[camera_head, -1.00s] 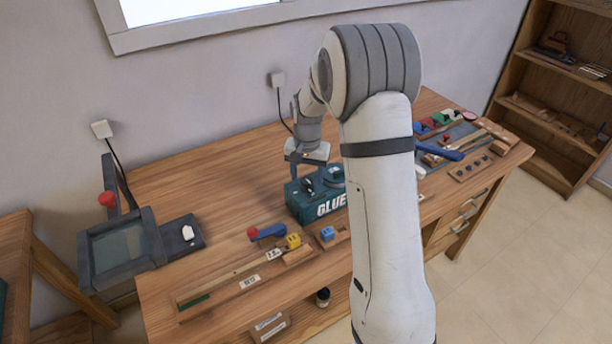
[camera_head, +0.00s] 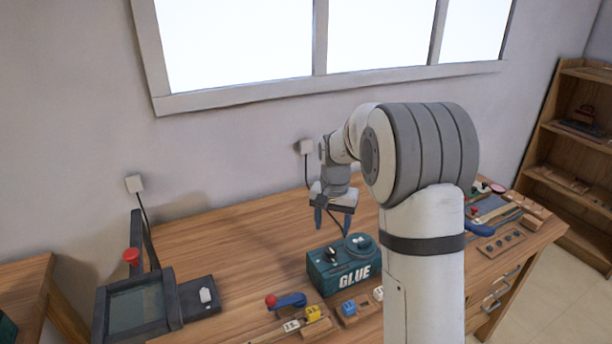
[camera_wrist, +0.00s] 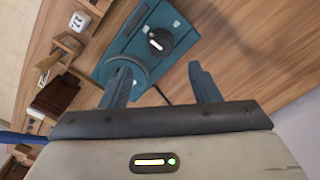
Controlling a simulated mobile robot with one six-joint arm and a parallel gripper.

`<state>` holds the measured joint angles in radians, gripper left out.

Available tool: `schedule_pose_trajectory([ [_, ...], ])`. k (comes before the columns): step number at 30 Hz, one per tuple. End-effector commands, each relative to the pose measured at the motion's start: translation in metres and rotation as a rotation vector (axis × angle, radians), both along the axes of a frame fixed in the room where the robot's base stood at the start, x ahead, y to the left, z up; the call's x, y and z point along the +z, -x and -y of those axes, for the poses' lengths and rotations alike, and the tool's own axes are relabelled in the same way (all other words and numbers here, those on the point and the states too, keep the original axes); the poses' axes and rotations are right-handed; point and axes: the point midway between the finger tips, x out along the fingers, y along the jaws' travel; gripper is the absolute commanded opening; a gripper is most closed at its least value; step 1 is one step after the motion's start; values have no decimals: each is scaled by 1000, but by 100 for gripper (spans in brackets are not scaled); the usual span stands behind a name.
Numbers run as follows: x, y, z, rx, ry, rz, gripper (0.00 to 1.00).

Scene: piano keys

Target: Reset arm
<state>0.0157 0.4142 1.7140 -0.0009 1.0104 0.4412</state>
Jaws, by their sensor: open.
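My gripper (camera_head: 333,222) hangs from my bent arm above the workbench, behind and above the teal GLUE box (camera_head: 342,268) in the head view. Its two blue fingers are apart with nothing between them. In the wrist view my gripper (camera_wrist: 165,84) shows the same open fingers, and the teal box (camera_wrist: 150,45) with its black knob lies beyond them. The left finger overlaps a ring on the box in that view; I cannot tell the gap, but in the head view the gripper is clear of the box.
The workbench (camera_head: 240,258) holds a dark screen device (camera_head: 135,305) with a red knob at left. A red-and-blue lever (camera_head: 287,300) and small blocks lie at the front. Several tools lie at right. A wall with a window is behind; a shelf (camera_head: 575,140) stands at right.

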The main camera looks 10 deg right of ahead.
Motion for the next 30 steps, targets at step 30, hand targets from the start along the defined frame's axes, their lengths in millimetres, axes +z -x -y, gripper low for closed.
schedule_pose_trajectory([
  [30, 73, 280, -7, 438, 56, 237, 56],
])
